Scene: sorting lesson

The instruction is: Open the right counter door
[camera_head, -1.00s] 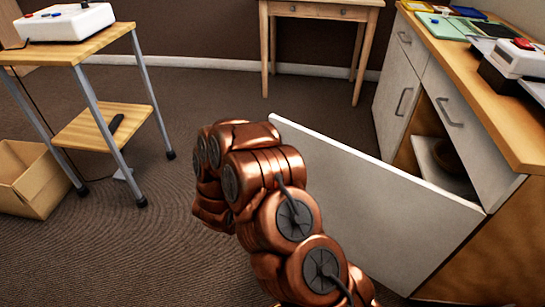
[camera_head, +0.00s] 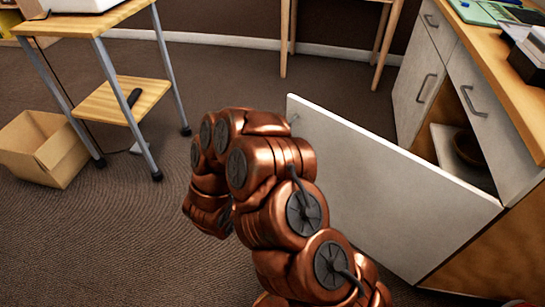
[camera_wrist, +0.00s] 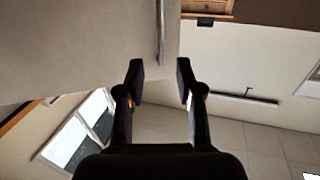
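The right counter door (camera_head: 390,195) is a white panel swung wide open from the wooden counter (camera_head: 480,265), standing out into the room. Its free edge is at the left, close to my copper arm. A small bit of its handle (camera_head: 293,118) seems to show at that edge. In the wrist view the door (camera_wrist: 75,40) fills the upper left, with a thin upright bar, likely the handle (camera_wrist: 161,30), near its edge. My gripper (camera_wrist: 160,80) is open and empty, its fingers apart below that bar. In the head view the arm hides the gripper.
Inside the opening a brown bowl (camera_head: 469,149) sits on a white shelf (camera_head: 447,160). The left door (camera_head: 418,85) is closed. A small table (camera_head: 125,100) and cardboard box (camera_head: 42,148) stand at left. Carpet between them and my arm is clear.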

